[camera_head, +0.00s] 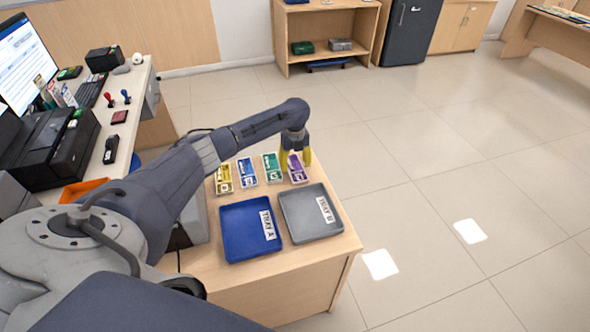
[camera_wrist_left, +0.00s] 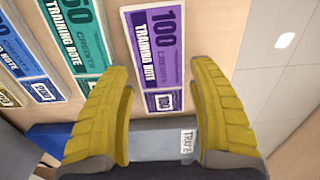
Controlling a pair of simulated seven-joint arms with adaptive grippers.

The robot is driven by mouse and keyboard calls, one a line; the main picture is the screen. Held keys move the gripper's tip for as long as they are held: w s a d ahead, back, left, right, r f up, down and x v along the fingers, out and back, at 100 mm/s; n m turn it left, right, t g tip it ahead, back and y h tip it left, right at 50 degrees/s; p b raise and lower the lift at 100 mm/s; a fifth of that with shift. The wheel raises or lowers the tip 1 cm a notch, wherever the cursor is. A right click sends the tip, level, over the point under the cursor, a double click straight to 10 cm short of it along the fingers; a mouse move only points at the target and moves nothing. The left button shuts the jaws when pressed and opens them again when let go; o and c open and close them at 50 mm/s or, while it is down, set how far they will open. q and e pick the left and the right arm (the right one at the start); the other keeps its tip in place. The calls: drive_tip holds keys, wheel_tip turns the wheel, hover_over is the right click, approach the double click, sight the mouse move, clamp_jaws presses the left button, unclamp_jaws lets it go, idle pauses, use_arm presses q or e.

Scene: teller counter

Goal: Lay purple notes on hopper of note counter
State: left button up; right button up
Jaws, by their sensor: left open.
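The purple notes (camera_head: 299,174) lie at the right end of a row of note stacks on the wooden counter, and they show large in the left wrist view (camera_wrist_left: 160,45), marked 100 and "Training Note". My left gripper (camera_head: 295,160) is above the purple notes, its yellow fingers apart and empty. In the left wrist view the open fingers (camera_wrist_left: 160,75) are on either side of the purple notes, which are not gripped. A grey machine, possibly the note counter (camera_head: 196,222), stands left of the trays, mostly hidden by my arm. My right gripper is not seen.
Green notes (camera_head: 271,165), blue notes (camera_head: 246,170) and yellow notes (camera_head: 224,178) lie left of the purple ones. Blue tray A (camera_head: 240,246) and grey tray B (camera_head: 303,234) sit in front of the row. Open floor lies right of the counter.

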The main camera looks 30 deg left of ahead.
use_arm(q)
drive_tip(key=shift+f, duration=1.2)
drive_tip(key=shift+c, duration=0.3)
drive_tip(key=c, duration=0.9)
